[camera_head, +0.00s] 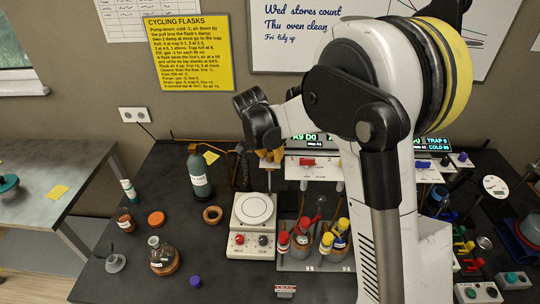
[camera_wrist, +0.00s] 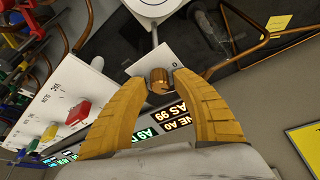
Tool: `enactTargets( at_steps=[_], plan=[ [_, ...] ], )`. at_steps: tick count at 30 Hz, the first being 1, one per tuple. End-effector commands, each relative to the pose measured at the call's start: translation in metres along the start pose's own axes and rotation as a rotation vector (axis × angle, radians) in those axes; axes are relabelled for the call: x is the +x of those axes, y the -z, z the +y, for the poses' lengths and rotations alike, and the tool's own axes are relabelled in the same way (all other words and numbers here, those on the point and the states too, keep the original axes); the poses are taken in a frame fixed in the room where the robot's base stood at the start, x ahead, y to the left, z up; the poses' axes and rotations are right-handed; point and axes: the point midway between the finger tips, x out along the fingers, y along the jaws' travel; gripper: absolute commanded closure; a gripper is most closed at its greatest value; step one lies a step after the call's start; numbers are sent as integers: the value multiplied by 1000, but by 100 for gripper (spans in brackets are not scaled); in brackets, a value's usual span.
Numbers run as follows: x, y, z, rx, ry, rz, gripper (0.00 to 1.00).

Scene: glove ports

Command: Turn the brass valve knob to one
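The brass valve knob (camera_wrist: 159,80) shows in the wrist view, on a white panel with a "0" printed to its right. My gripper (camera_wrist: 160,78) has its two yellow fingers apart, one on each side of the knob. A gap shows between the knob and each fingertip, so it looks open. In the head view my gripper (camera_head: 268,157) points down at the back of the bench, left of the white panel (camera_head: 315,173). Which number the knob points to is too small to tell.
Copper tubing (camera_wrist: 250,50) runs to the right.

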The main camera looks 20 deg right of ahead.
Motion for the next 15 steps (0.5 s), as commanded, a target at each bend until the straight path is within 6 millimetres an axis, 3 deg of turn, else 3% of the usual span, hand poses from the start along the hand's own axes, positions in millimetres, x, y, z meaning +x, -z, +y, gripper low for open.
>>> enactTargets(
  at_steps=[9,15],
  plan=[
    [-3,0,0,-1,0,-1,68],
    [-33,-1,0,-1,1,-1,68]
  ],
)
